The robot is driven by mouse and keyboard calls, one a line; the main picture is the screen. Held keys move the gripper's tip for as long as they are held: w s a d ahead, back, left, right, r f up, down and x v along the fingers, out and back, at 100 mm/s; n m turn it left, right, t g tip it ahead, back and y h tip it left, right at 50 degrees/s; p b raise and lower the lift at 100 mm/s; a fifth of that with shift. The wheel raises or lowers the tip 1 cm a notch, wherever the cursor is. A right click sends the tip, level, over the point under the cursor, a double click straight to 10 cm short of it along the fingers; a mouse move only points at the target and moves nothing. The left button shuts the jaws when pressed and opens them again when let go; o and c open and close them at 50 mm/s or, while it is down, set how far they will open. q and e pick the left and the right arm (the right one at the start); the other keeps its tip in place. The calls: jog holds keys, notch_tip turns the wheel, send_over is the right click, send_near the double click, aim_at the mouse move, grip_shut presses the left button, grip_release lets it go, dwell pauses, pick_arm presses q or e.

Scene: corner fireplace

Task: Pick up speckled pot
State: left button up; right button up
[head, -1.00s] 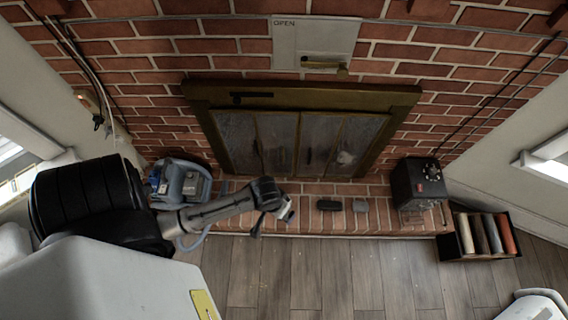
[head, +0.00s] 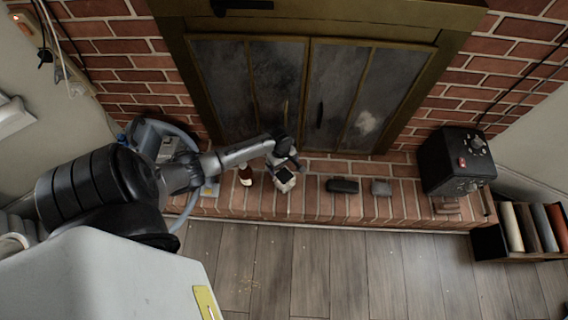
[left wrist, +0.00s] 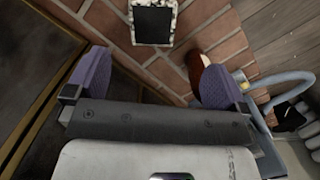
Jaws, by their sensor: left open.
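The speckled pot (head: 285,181), small and square with black-and-white speckled sides and a dark top, stands on the brick hearth. In the left wrist view the pot (left wrist: 153,24) is at the top, beyond the fingers. My left gripper (head: 288,162) is just above and behind the pot in the head view. In the left wrist view its two purple fingers (left wrist: 155,64) are spread with nothing between them. They appear apart from the pot. My right gripper is out of view.
A reddish-brown bottle (head: 245,176) stands left of the pot, close to one finger in the wrist view. A dark oblong item (head: 342,186) and a grey block (head: 381,188) lie to the right. A black box with knobs (head: 458,162) is farther right. Fireplace doors (head: 335,95) rise behind.

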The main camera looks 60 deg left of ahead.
aim_at(284, 175)
pick_arm(q)
jog(key=shift+n, duration=0.8)
jog(key=f+b, duration=0.2)
jog(key=f, duration=0.1)
jog(key=f+b, duration=0.2)
jog(key=f, duration=0.2)
jog(key=w+a+f+b, duration=0.1)
jog(key=f+b, duration=0.2)
jog(key=f, duration=0.1)
jog(key=shift+f, duration=0.3)
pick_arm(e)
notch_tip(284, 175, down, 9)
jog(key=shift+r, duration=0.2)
pick_arm(q)
jog(key=shift+f+b, duration=0.1)
jog(key=shift+b, duration=0.2)
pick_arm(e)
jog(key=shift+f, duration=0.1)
pick_arm(q)
jog(key=f+b, duration=0.4)
jog(key=f, duration=0.1)
jog(key=shift+d+b, duration=0.25)
jog(key=shift+b, duration=0.15)
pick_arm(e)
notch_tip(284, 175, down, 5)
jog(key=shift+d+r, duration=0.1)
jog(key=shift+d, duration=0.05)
pick_arm(q)
jog(key=shift+c, duration=0.3)
